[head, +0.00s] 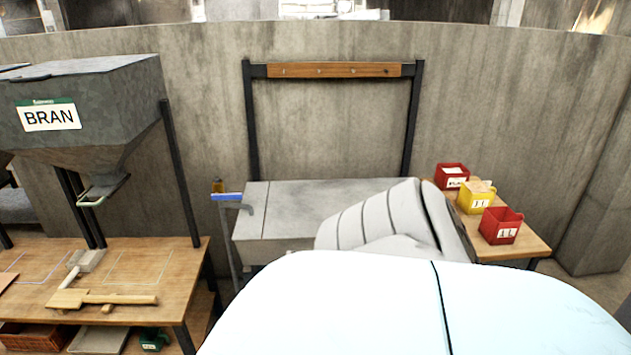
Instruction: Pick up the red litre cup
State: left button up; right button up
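A red square cup (501,226) with a small white label stands upright at the front of a wooden table on the right; its label seems to end in "L" but is hard to read. A second red cup (453,176) with a white label stands at the back of the same table. A yellow cup (476,198), also labelled, stands between the two red ones. Neither of my grippers shows; large white parts of my own arm fill the lower middle and right of the head view and hide the near part of this table.
The wooden table (528,246) bears the cups. A grey metal counter (330,200) is left of it, under a rack with a wooden rail (335,70). At the left, a BRAN hopper (90,100) hangs over a workbench (140,265) with wooden tools. A concrete wall curves behind.

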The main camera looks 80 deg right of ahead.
aim_at(499, 226)
jog(key=z, duration=3.7)
jog(key=i+l+u, duration=0.2)
jog(key=i, duration=0.35)
jog(key=i+l+u, duration=0.25)
jog(key=i, duration=0.3)
jog(key=i+j, duration=0.05)
jog(key=j, duration=0.05)
